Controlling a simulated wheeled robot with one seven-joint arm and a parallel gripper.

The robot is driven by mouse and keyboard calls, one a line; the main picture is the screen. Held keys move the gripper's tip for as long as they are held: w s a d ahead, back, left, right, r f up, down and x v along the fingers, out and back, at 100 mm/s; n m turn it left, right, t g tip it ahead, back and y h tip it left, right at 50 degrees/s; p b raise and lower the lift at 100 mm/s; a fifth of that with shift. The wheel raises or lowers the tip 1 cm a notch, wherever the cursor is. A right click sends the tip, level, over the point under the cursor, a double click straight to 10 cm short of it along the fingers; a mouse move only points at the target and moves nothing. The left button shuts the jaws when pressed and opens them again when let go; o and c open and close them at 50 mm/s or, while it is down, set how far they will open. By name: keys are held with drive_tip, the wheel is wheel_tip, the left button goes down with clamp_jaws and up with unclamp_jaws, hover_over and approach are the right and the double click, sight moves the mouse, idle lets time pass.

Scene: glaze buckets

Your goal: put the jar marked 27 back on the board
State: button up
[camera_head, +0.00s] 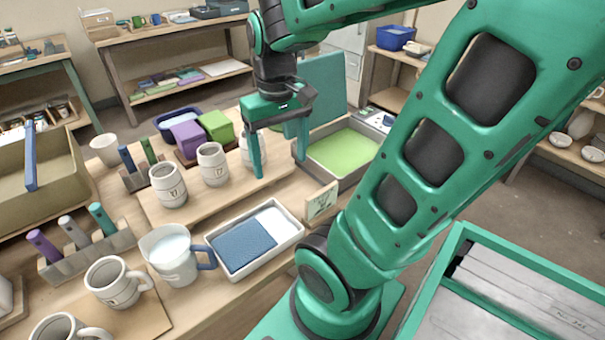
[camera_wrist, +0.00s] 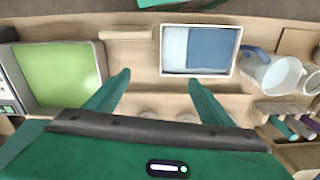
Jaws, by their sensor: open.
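Three pale, lidless-looking jars stand upright in a row on a wooden board (camera_head: 190,212) in the head view. The left jar (camera_head: 168,187) bears a dark number too small to read surely. The middle jar (camera_head: 212,165) has a similar mark. The right jar (camera_head: 245,152) is partly hidden behind a finger of my gripper (camera_head: 280,166), so its mark is hidden. I cannot tell which jar is 27. My gripper is open and points down, with nothing seen held between its fingers. In the wrist view the open gripper (camera_wrist: 159,80) covers most of the jars.
A white tray with a blue pad (camera_head: 243,246), a pitcher (camera_head: 175,256) and a mug (camera_head: 115,284) stand in front. A small card (camera_head: 320,203) stands near the edge. A green-filled tray (camera_head: 343,152) lies right; purple (camera_head: 187,135) and green blocks (camera_head: 215,125) stand behind.

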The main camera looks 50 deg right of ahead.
drive_tip(key=s+f+m, duration=0.2)
drive_tip(key=s, duration=0.5)
drive_tip(key=shift+d+m, duration=0.3)
drive_tip(key=shift+d, duration=0.1)
drive_tip(key=shift+w, duration=0.1)
